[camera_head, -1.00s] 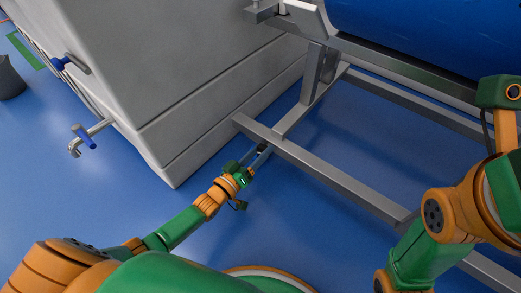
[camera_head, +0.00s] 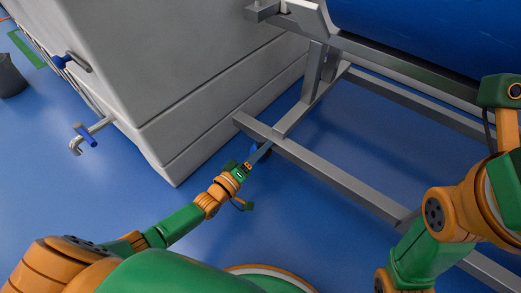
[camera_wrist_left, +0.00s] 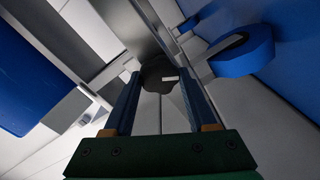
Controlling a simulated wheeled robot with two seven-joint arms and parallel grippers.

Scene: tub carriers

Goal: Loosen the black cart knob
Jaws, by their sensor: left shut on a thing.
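The black knob (camera_wrist_left: 158,74) shows in the left wrist view between the two finger ends, with a small pale mark on its face. It sits under the grey metal frame of the cart. My left gripper (camera_wrist_left: 157,80) is shut on it, one finger on each side. In the head view my left gripper (camera_head: 262,153) reaches to the near left end of the cart frame (camera_head: 340,180), and the knob cannot be made out clearly there. My right arm is at the right edge of the head view; its gripper is out of the picture.
A blue wheel (camera_wrist_left: 240,52) stands close beside the knob. A large grey tub (camera_head: 200,85) with blue-handled valves (camera_head: 85,135) stands left of the cart. A blue drum (camera_head: 430,30) lies on the cart frame. The blue floor (camera_head: 310,235) in front is clear.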

